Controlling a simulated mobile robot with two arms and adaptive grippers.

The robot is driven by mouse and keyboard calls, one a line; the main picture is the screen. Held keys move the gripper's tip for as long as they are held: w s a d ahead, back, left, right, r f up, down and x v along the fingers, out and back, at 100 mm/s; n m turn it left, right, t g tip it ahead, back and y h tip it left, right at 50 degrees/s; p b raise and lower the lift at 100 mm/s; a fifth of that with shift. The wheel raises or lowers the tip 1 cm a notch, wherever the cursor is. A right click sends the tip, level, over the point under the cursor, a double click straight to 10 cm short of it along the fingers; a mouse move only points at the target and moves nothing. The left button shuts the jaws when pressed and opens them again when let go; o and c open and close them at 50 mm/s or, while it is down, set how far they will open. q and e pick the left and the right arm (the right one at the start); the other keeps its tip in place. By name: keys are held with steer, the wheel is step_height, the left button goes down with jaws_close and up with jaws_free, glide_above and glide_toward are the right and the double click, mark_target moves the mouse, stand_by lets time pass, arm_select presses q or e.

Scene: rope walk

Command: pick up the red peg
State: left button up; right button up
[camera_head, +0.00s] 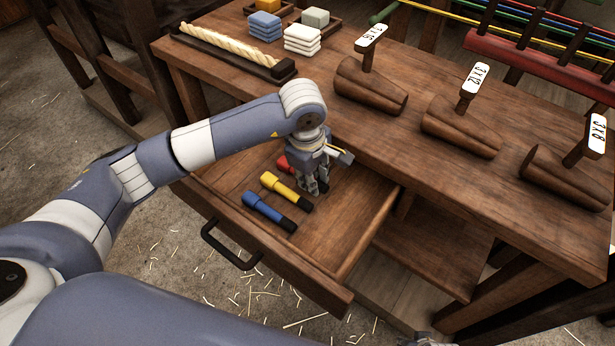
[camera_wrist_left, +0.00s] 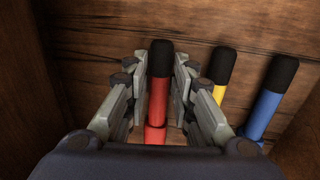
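The red peg (camera_head: 282,163) lies in the open drawer (camera_head: 338,262), mostly hidden by my left gripper in the head view. In the left wrist view the red peg (camera_wrist_left: 157,105) has a black end and lies between the two fingers. My left gripper (camera_head: 317,190) is down in the drawer. In the wrist view the left gripper (camera_wrist_left: 162,75) is open around the peg, with a narrow gap on each side. Only a small grey part, apparently of my right gripper (camera_head: 428,341), shows at the bottom edge of the head view.
A yellow peg (camera_head: 285,190) and a blue peg (camera_head: 268,210) lie beside the red one. The drawer walls and the bench top (camera_head: 330,115) edge are close to the gripper. Wooden cones with tags, a rope piece and folded stacks are on the bench.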

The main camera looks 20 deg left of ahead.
arm_select(q)
jaws_close()
steer(key=shift+r, duration=0.1)
